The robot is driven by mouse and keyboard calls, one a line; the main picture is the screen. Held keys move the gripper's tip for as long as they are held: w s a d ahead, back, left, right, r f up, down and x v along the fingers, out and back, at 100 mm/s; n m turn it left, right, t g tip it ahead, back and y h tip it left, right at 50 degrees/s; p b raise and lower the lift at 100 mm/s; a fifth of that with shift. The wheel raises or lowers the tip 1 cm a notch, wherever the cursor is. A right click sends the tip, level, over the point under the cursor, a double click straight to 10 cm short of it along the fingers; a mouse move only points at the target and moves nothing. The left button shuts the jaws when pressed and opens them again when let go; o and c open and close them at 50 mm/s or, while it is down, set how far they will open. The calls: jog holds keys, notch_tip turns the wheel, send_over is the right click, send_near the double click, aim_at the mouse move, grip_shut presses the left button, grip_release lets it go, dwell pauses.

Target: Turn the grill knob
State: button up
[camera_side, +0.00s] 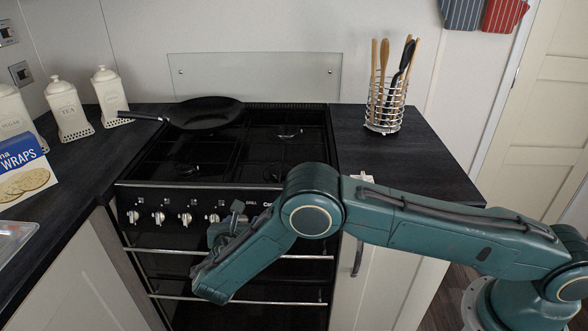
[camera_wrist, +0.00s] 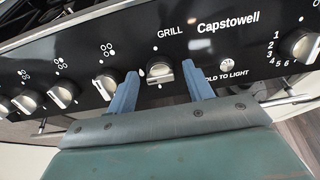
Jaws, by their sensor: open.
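The grill knob (camera_wrist: 160,72) is a silver knob on the black control panel, below the word GRILL in the wrist view. My gripper (camera_wrist: 159,77) is open, with one blue finger to the left of the grill knob and one to the right. Gaps show between the fingers and the knob, so it is not gripped. In the side view my gripper (camera_side: 236,212) is in front of the panel, and the arm hides the grill knob there.
Several other silver knobs (camera_side: 159,217) line the panel to the left. A numbered knob (camera_wrist: 306,46) and a round button (camera_wrist: 227,65) are on the right. Oven rails (camera_side: 172,251) run below the panel. A black pan (camera_side: 206,112) sits on the hob.

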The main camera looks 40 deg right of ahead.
jog(key=shift+w+d+f, duration=0.1)
jog(key=shift+w+d, duration=0.05)
jog(key=c, duration=0.9)
jog(key=shift+c, duration=0.2)
